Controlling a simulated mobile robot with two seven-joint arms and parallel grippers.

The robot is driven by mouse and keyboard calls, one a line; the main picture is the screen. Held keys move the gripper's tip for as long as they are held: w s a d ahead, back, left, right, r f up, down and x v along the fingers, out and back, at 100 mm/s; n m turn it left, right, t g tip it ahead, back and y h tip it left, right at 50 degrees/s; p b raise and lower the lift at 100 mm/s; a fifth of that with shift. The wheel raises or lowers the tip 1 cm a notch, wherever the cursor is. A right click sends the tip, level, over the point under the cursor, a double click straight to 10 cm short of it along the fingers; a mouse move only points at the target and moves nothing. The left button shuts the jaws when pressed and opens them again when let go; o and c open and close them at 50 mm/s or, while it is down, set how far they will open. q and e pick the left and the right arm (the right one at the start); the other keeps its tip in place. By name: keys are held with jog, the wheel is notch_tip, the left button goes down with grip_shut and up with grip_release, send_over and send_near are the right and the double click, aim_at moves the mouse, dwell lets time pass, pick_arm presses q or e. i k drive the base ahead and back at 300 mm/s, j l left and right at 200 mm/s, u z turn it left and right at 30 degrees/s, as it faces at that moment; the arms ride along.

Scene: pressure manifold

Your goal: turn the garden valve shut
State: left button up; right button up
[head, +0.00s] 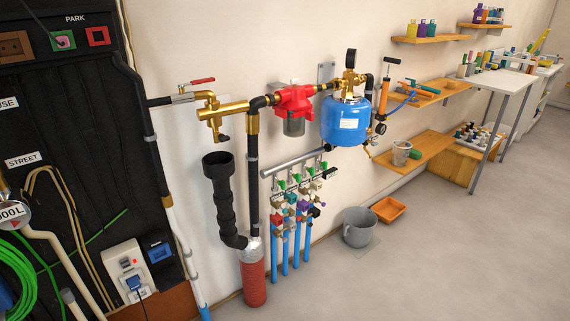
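A brass valve (217,115) with a red lever (202,81) sits on the wall pipe at the upper left; the lever lies roughly level. A manifold (294,163) hangs at the middle of the wall, with several green-handled valves (293,183) in a row. Below it are more small fittings with coloured knobs (302,205), above blue pipes (285,250). I cannot read any garden label, so I cannot tell which valve is the garden one. Neither of my grippers is in view.
A blue tank (346,121) with a gauge and a red filter (294,101) are above the manifold. A black drain pipe (223,200) stands left of it. A grey bucket (359,227) and orange tray (388,209) are on the floor. Open floor lies at the right.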

aim_at(297, 176)
jog(key=i+l+u, duration=0.15)
jog(key=i, duration=0.35)
jog(key=i+l+u, duration=0.2)
jog(key=i, duration=0.3)
jog(key=i+l+u, duration=0.15)
jog(key=i, duration=0.35)
jog(key=i+l+u, duration=0.15)
jog(key=i+l, duration=0.3)
